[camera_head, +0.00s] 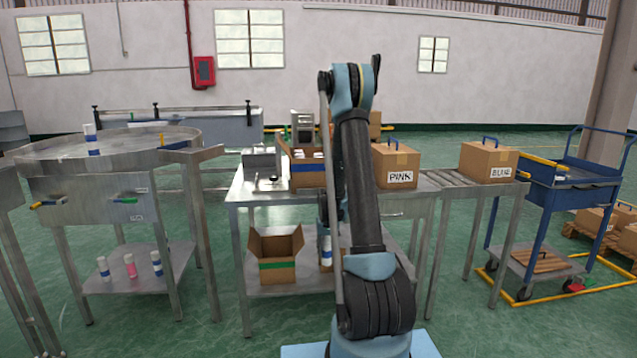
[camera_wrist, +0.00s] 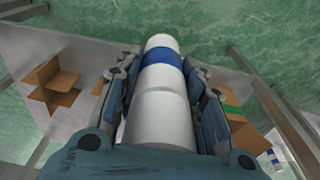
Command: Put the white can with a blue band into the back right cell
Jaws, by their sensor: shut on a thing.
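The white can with a blue band (camera_wrist: 164,107) lies between the fingers of my gripper (camera_wrist: 163,88) in the wrist view, and they are shut on it. Its banded end points away from the wrist. A blue-banded carton (camera_head: 307,181) with white-topped cans stands on the middle table, partly hidden by my arm. Its back right cell cannot be made out.
An open green-banded carton (camera_head: 277,273) is on the lower shelf. Closed PINK (camera_head: 396,167) and BLUE (camera_head: 488,162) cartons stand right of it, above. Brown dividers (camera_wrist: 58,88) show in the wrist view. A round table (camera_head: 110,146) at left holds a can.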

